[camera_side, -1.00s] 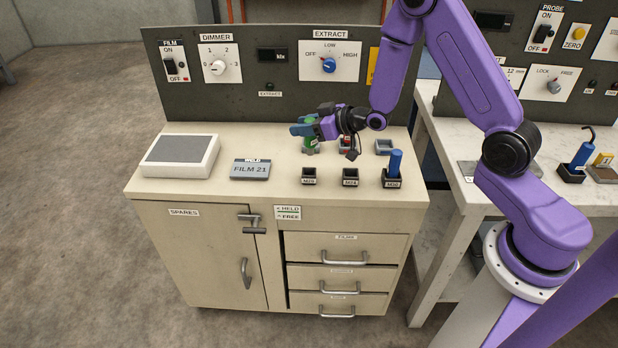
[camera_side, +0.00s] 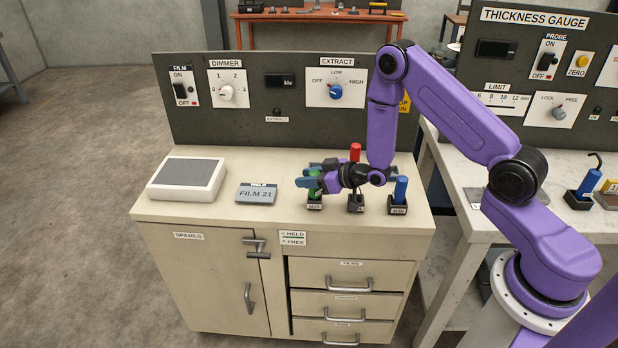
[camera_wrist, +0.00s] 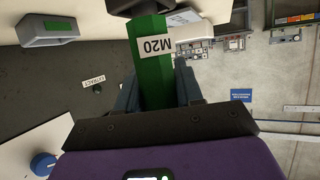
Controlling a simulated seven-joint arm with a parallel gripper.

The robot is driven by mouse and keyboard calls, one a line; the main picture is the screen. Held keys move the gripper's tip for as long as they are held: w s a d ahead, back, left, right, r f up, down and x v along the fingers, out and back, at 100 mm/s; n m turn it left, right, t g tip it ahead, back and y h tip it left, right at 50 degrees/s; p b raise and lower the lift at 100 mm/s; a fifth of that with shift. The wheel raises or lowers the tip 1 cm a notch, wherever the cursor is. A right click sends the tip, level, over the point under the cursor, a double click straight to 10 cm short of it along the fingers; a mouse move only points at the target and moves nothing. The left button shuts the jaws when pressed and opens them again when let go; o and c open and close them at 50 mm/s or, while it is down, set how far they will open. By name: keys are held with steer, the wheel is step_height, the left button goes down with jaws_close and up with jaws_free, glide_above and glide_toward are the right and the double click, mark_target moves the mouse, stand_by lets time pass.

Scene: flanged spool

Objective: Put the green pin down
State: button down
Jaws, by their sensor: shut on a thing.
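The green pin (camera_side: 315,192) is upright at the front left block, the dark socket labelled M20 (camera_side: 314,206). My gripper (camera_side: 309,182) is shut on the pin from the side, and its fingers hide part of it. In the wrist view the green pin (camera_wrist: 156,75) carries an M20 tag and stands between my two fingers (camera_wrist: 157,92). Its far end meets a dark block (camera_wrist: 140,7); how deep it sits there I cannot tell.
A blue pin (camera_side: 401,188) stands in the front right block (camera_side: 398,208). The front middle block (camera_side: 356,205) is partly under my wrist. A red pin (camera_side: 355,151) stands behind. A FILM 21 box (camera_side: 257,194) and a grey-topped box (camera_side: 188,178) lie left.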

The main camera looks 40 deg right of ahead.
steer(key=shift+f, duration=0.25)
steer(key=c, duration=0.7)
jaws_free()
steer(key=shift+c, duration=0.2)
steer(key=shift+r, duration=0.25)
steer(key=shift+s+d+r, duration=0.15)
steer(key=shift+s, duration=0.15)
steer(key=v, duration=1.1)
steer(key=shift+s+r, duration=0.1)
